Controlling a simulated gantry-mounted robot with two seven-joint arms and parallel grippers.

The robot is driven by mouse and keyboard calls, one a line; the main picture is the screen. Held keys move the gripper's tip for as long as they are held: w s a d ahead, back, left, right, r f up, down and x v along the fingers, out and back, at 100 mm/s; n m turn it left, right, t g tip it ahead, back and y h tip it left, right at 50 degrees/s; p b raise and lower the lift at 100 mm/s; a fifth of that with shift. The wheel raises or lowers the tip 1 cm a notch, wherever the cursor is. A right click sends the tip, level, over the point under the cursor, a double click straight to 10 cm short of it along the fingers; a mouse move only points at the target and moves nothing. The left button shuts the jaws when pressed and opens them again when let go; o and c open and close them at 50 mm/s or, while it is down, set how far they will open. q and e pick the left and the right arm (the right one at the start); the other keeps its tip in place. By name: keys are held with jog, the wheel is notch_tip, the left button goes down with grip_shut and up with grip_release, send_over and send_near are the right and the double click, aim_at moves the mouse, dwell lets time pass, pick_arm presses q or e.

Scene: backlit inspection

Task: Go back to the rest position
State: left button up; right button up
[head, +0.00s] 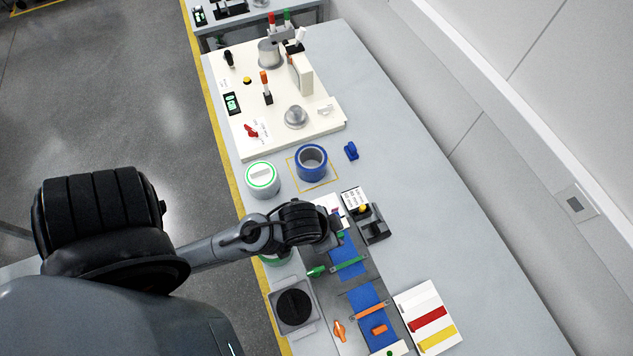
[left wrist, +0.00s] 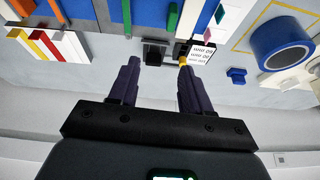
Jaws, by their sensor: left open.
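My left arm reaches in from the left in the head view, and its gripper (head: 330,238) is over the workbench, beside a small black device with a yellow knob (head: 374,224). The arm hides most of the gripper in that view. In the left wrist view the two dark fingers of the left gripper (left wrist: 158,68) are spread apart with nothing held between them. The black device (left wrist: 154,54) shows beyond the fingertips; I cannot tell whether they touch it. My right gripper is in neither view.
A blue cup (head: 311,162), a white round container with a green rim (head: 262,178) and a blue clip (head: 351,151) stand beyond the gripper. A cream machine plate (head: 320,126) lies at the back. A tray with red and yellow strips (head: 416,304) is near the front. The bench's right side is clear.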

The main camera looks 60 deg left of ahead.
pick_arm(q)
jog(key=s+a, duration=0.1)
jog(key=s+a+g, duration=0.1)
jog(key=s, duration=0.1)
jog(key=shift+s+a+f, duration=0.1)
jog(key=shift+s+f, duration=0.05)
